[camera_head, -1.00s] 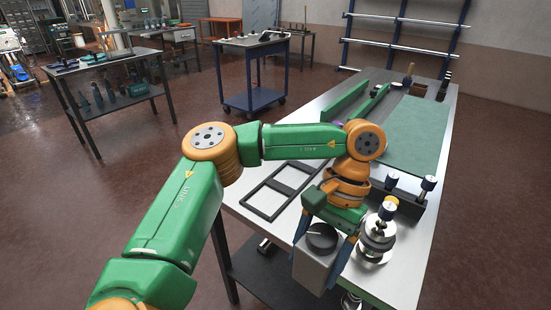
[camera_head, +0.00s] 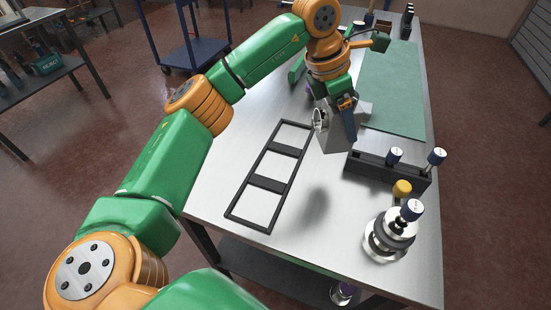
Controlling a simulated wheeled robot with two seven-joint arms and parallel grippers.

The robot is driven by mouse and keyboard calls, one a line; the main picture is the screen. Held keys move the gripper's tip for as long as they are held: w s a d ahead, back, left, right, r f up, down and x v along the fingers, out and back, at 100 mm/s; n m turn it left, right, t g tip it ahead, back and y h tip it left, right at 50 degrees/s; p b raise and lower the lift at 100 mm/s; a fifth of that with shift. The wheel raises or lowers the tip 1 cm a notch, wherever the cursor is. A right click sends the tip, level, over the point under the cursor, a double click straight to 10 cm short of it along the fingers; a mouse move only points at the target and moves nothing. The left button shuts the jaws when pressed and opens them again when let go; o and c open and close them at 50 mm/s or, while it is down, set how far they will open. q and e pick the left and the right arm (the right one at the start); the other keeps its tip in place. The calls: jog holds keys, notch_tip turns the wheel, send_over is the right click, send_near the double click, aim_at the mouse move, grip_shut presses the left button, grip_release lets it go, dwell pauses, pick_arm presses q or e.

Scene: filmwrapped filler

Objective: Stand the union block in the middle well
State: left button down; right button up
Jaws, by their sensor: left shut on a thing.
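The union block (camera_head: 334,138) is a grey block with a round port on its left face. The block hangs tilted, apparently above the table, to the right of the black frame. The black frame (camera_head: 235,217) lies flat on the table and has three openings in a row. Its middle well (camera_head: 275,168) is empty, with the bare table showing through. My right gripper is out of view.
On the metal table (camera_head: 350,265), a dark rack (camera_head: 390,174) with blue-capped tools stands right of the block. A stacked silver piece (camera_head: 385,240) stands at the front right. A green mat (camera_head: 395,90) lies behind. Table around the frame is clear.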

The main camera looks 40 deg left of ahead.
pick_arm(q)
jog(key=w+n+y, duration=0.1)
jog(key=n, duration=0.2)
jog(key=w+r+n+t+y, duration=0.1)
jog(key=n, duration=0.2)
jog(key=w+r+n+y, duration=0.1)
jog(key=n, duration=0.1)
jog(key=shift+w+a+r+n, duration=0.15)
jog(key=shift+w+a+n, duration=0.15)
jog(key=shift+a+n, duration=0.1)
jog(key=s+a+f+n, duration=0.1)
jog(key=s+a+f, duration=0.1)
jog(key=a+f, duration=0.2)
jog(key=s+a+f+n+p, duration=0.1)
jog(key=s+a+f, duration=0.2)
jog(key=f, duration=0.1)
jog(key=s+a+f+y, duration=0.1)
jog(key=s+a+f, duration=0.2)
jog(key=a+f, duration=0.1)
jog(key=shift+a+f+n, duration=0.2)
jog(key=shift+a+n, duration=0.1)
jog(key=shift+n, duration=0.1)
jog(key=shift+w+f, duration=0.1)
grip_release()
jog(key=shift+d, duration=0.1)
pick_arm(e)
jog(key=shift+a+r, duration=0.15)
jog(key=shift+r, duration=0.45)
